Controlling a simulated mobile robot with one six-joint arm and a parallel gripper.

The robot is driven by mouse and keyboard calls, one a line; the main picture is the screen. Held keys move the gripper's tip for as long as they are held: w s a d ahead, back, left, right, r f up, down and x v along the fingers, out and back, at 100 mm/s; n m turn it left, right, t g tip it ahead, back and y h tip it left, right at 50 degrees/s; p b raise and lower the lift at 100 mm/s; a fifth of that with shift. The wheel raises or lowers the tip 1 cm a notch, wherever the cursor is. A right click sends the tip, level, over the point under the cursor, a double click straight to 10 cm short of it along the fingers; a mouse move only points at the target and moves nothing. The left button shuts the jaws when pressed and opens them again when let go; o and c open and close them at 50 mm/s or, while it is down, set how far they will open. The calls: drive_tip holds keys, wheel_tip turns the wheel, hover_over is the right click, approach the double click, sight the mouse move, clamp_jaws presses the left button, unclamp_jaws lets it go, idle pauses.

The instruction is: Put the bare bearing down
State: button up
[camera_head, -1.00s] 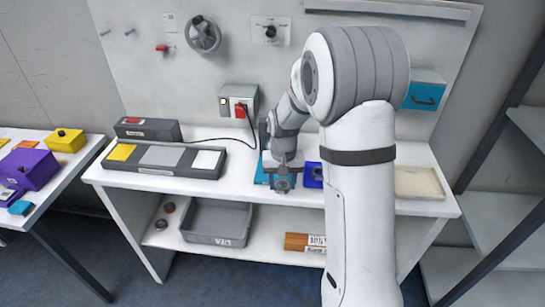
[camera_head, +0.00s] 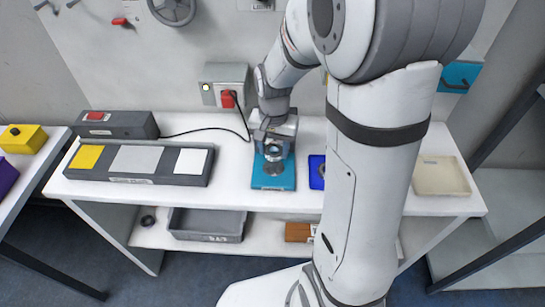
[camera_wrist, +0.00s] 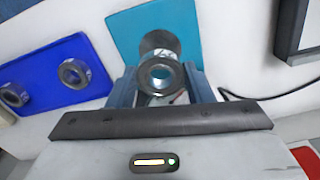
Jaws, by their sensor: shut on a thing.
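My gripper (camera_head: 273,150) is over the teal plate (camera_head: 273,184) on the bench. In the wrist view its two blue fingers (camera_wrist: 160,88) are shut on a bare metal bearing (camera_wrist: 162,76), a ring with an open bore. A round metal piece (camera_wrist: 158,41) stands behind the bearing on the teal plate (camera_wrist: 125,32). The bearing appears above the plate; whether it touches the round piece cannot be told. A blue tray (camera_wrist: 58,101) lies beside the plate and carries two ring-shaped parts (camera_wrist: 73,73). My arm partly hides this tray (camera_head: 316,172) in the head view.
A grey three-section holder (camera_head: 115,179) with yellow, grey and white pads and a dark box (camera_head: 118,124) stand at the left. A wall box (camera_head: 225,84) with a red plug feeds a black cable (camera_head: 205,133). A beige tray (camera_head: 440,176) is at the right. Bench between holder and plate is clear.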

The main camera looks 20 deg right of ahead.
sight(274, 168)
drive_tip(key=shift+w+f, duration=0.1)
drive_tip(key=shift+f, duration=0.45)
drive_tip(key=shift+s+f, duration=0.2)
drive_tip(key=shift+f, duration=1.9)
drive_tip(key=o, duration=1.1)
drive_tip(key=shift+o, duration=0.2)
wheel_tip(274, 168, up, 11)
drive_tip(key=shift+r, duration=0.1)
drive_tip(key=shift+s+r, duration=0.1)
drive_tip(key=shift+r, duration=0.5)
drive_tip(key=s+r+n+t, duration=0.1)
drive_tip(key=s+r+n, duration=0.1)
drive_tip(key=s, duration=0.5)
drive_tip(key=s+r+n+t, duration=0.2)
drive_tip(key=s+r+n, duration=0.1)
drive_tip(key=s, duration=0.4)
drive_tip(key=shift+d+n, duration=0.2)
drive_tip(key=shift+n, duration=0.2)
